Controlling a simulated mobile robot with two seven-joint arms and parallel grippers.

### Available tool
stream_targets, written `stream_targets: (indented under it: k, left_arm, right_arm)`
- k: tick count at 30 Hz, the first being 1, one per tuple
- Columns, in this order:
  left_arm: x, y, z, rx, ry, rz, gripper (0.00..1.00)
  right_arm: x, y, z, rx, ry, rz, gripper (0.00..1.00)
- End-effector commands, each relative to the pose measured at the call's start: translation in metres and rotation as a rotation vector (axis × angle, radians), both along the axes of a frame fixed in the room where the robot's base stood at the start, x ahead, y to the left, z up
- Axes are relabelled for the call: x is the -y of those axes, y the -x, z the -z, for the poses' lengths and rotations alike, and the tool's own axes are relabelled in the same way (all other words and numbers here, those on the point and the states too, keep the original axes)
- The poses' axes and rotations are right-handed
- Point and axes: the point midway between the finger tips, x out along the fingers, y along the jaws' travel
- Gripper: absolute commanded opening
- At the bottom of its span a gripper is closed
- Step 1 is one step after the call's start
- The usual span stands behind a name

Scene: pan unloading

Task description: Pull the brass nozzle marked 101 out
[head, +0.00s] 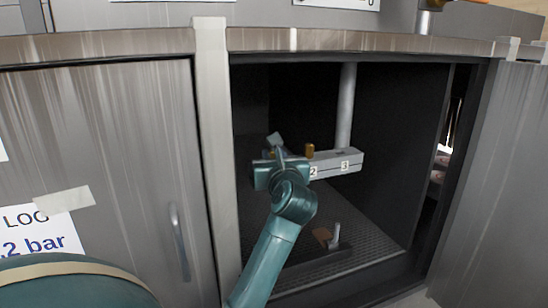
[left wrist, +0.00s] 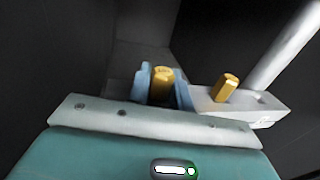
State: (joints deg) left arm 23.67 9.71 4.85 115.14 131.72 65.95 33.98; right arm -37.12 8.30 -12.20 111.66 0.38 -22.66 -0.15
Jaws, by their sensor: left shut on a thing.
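My left gripper (head: 276,145) reaches into the dark open cabinet, at the left end of a grey block (head: 345,163). In the left wrist view, its blue fingers are shut on a brass nozzle (left wrist: 162,78), with one finger on either side. Whether that nozzle is still seated cannot be told. A second brass nozzle (head: 309,151) stands in the block just right of the gripper; it also shows in the left wrist view (left wrist: 228,88), tilted in the picture. No 101 mark is readable on either nozzle. My right gripper is out of view.
A pale vertical pipe (head: 346,105) rises from the block. The block's front carries labels 2 and 3. Below, a small brown piece (head: 322,236) and a grey upright piece (head: 335,237) are near the cabinet floor. A grey post (head: 213,150) edges the opening at left.

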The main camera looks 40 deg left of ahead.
Motion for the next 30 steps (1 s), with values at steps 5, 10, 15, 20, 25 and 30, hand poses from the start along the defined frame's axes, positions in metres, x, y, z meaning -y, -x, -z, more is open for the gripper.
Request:
stream_targets:
  k: [5, 10, 15, 20, 25, 30]
  left_arm:
    - [0.0001, 0.0, 0.0003, -0.001, 0.001, 0.0, 0.1]
    - [0.0002, -0.0001, 0.0003, -0.001, 0.001, 0.0, 0.0]
    - [0.0001, 0.0, -0.0004, 0.0, 0.0, 0.0, 0.0]
    - [0.0001, 0.0, -0.0024, 0.001, 0.001, 0.0, 0.0]
    - [0.0, 0.0, -0.005, 0.002, 0.001, 0.0, 0.0]
    - [0.0, 0.0, -0.0075, 0.001, 0.001, 0.0, 0.0]
  right_arm:
    - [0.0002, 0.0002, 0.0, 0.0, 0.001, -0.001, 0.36]
    - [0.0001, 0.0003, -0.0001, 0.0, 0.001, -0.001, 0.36]
    - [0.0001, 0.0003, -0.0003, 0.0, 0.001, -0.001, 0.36]
    - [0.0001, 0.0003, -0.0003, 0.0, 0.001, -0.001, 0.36]
    - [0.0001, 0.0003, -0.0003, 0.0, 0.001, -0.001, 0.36]
    - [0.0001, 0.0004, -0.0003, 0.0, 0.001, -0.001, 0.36]
